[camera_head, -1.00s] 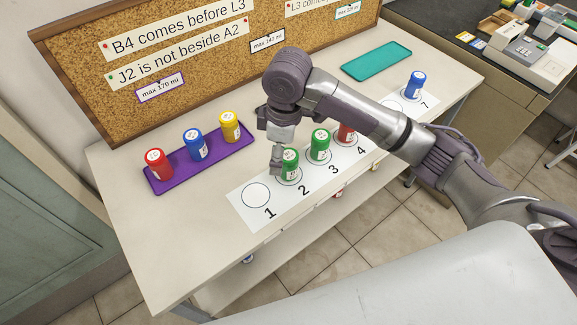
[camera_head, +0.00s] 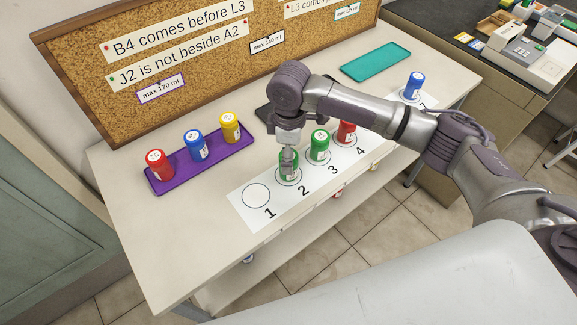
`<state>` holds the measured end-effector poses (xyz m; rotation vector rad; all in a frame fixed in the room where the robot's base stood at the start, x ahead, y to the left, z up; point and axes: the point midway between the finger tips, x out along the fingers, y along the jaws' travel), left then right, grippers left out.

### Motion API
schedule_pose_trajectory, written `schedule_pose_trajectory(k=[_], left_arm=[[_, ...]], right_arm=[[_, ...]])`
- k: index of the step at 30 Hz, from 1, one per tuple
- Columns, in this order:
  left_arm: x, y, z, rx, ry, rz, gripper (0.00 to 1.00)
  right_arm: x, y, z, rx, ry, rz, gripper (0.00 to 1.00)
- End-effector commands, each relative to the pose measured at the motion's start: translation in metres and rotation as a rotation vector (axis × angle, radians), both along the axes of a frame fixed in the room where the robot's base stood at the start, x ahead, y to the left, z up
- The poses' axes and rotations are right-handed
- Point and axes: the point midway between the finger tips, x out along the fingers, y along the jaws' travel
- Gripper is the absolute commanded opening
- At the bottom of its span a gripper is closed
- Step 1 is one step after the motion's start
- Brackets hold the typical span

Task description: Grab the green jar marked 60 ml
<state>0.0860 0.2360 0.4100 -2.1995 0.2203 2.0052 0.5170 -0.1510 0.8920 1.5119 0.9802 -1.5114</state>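A green jar (camera_head: 286,173) stands upright on circle 2 of the white numbered strip (camera_head: 240,196). A second green jar (camera_head: 320,146) stands on circle 3. The volume marks on both are too small to read. My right gripper (camera_head: 288,164) points down at the jar on circle 2, with a finger in front of it that hides part of its lid and side. I cannot tell whether the fingers are closed on it. My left gripper is not in view.
A red jar (camera_head: 346,132) stands near 4, partly behind my arm, and a blue jar (camera_head: 413,86) near 7. A purple tray (camera_head: 219,158) holds red, blue and yellow jars. A dark tray (camera_head: 263,113) is partly hidden; a teal tray (camera_head: 376,62) is empty. Circle 1 (camera_head: 256,195) is empty.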

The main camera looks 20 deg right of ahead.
Motion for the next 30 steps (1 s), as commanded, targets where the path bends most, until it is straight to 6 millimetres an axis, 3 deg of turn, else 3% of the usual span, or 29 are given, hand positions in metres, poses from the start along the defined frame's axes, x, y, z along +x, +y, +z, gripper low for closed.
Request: schedule_pose_trajectory(k=[9, 17, 28, 30], left_arm=[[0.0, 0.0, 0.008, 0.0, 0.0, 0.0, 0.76], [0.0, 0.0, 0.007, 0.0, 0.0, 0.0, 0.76], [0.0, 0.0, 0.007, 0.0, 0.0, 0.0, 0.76], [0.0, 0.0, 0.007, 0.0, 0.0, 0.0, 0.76]], right_arm=[[0.0, 0.002, -0.041, -0.001, 0.0, 0.0, 0.81], [0.0, 0.001, -0.043, -0.001, -0.001, 0.001, 0.79], [0.0, 0.002, -0.043, 0.0, -0.001, 0.001, 0.17], [0.001, 0.002, -0.043, 0.0, -0.001, 0.001, 0.15]])
